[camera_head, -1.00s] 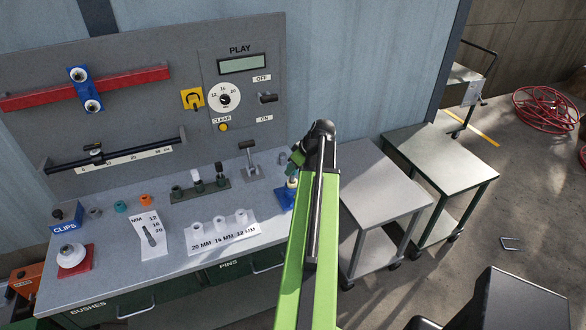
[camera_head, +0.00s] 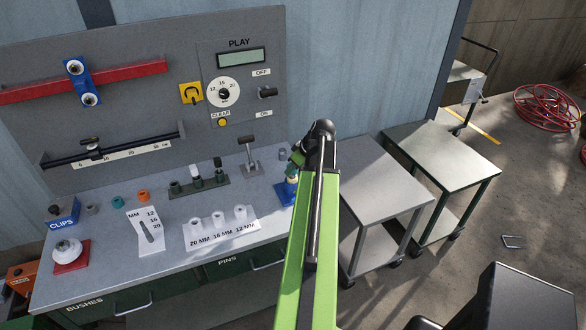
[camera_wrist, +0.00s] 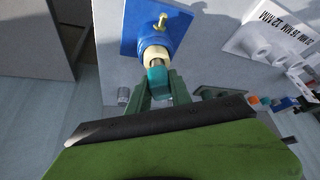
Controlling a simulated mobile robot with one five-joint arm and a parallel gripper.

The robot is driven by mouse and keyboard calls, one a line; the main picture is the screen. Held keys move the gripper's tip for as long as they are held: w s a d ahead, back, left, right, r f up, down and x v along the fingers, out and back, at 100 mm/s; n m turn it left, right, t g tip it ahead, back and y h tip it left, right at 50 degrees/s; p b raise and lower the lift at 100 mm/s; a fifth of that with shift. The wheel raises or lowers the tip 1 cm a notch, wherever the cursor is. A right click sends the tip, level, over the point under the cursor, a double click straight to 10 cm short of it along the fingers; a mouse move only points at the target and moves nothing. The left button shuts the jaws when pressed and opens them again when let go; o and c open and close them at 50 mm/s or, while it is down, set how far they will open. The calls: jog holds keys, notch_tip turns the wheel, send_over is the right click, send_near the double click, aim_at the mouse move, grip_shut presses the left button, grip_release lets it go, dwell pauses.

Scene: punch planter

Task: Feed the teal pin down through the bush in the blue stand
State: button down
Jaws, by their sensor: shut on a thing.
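The blue stand (camera_wrist: 137,22) shows at the top of the wrist view, with a brass screw on its side. A cream bush (camera_wrist: 147,53) sits in its round collar. The teal pin (camera_wrist: 157,78) is held between the green fingers of my gripper (camera_wrist: 161,88), which is shut on it. The pin lines up with the bush mouth in this view; I cannot tell whether its tip is inside. In the head view the stand (camera_head: 285,193) is at the bench's right end, with the teal pin (camera_head: 292,171) above it, partly hidden by my arm.
Left of the stand are a lever (camera_head: 248,160), a green rack with pins (camera_head: 199,184) and a white labelled block (camera_head: 222,231). Loose bushes, including a teal one (camera_head: 118,202) and an orange one (camera_head: 144,196), lie farther left. A grey cart (camera_head: 385,185) stands right of the bench.

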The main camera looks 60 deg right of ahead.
jog(key=shift+f+b, duration=0.65)
jog(key=shift+f, duration=0.1)
jog(key=c, duration=1.1)
grip_release()
jog(key=p+v, duration=1.5)
jog(key=v, duration=0.2)
jog(key=shift+s+d+r, duration=0.1)
jog(key=shift+r, duration=0.2)
